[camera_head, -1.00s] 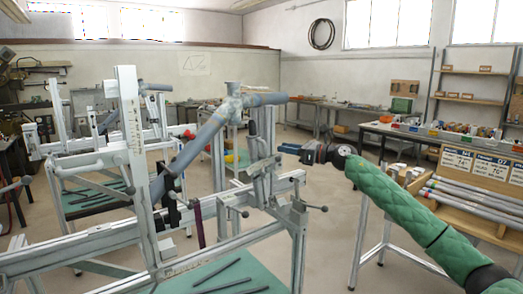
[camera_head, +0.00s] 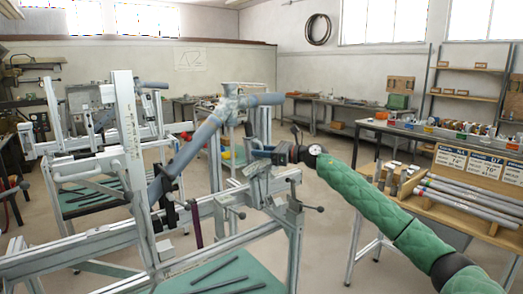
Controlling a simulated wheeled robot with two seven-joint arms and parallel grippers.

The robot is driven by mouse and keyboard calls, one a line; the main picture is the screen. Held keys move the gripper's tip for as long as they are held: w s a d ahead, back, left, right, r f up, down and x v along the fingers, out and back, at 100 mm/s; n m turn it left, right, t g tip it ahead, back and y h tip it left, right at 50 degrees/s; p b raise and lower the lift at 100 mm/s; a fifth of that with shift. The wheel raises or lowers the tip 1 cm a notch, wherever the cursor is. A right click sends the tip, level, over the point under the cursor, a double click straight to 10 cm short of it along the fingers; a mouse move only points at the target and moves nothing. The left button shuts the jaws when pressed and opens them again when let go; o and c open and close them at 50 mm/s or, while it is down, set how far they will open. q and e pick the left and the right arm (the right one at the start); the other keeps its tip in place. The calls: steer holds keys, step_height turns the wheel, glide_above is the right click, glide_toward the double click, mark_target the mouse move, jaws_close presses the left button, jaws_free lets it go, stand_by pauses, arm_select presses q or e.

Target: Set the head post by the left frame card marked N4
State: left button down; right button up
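A silver-grey jig stands in the middle and left of the head view. Its tall upright post (camera_head: 130,150) with a scale looks like a head post, but I cannot be sure. A grey-blue tube (camera_head: 200,140) slants up from beside this post to a lug joint (camera_head: 230,92). My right gripper (camera_head: 262,149), black with blue tips, reaches in from the right, close to the jig's right-hand clamp (camera_head: 262,178). Whether it touches is unclear, and its fingers are too small to read. White frame cards (camera_head: 452,158) stand at the right; their lettering is hard to read. My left gripper is out of view.
A wooden rack (camera_head: 455,212) below the cards holds several grey tubes. A green tray (camera_head: 225,275) with dark rods lies under the jig. A second jig and bench stand behind at the left. Open floor lies between the jig and the rack.

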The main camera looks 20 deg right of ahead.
jaws_close()
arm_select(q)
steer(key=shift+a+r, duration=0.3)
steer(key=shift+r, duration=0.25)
arm_select(e)
steer(key=a, duration=0.2)
steer(key=s+a+n, duration=0.1)
steer(key=shift+f+g+h, duration=0.3)
steer(key=shift+f+h, duration=0.05)
steer(key=shift+h, duration=0.05)
jaws_free()
steer(key=shift+a, duration=0.1)
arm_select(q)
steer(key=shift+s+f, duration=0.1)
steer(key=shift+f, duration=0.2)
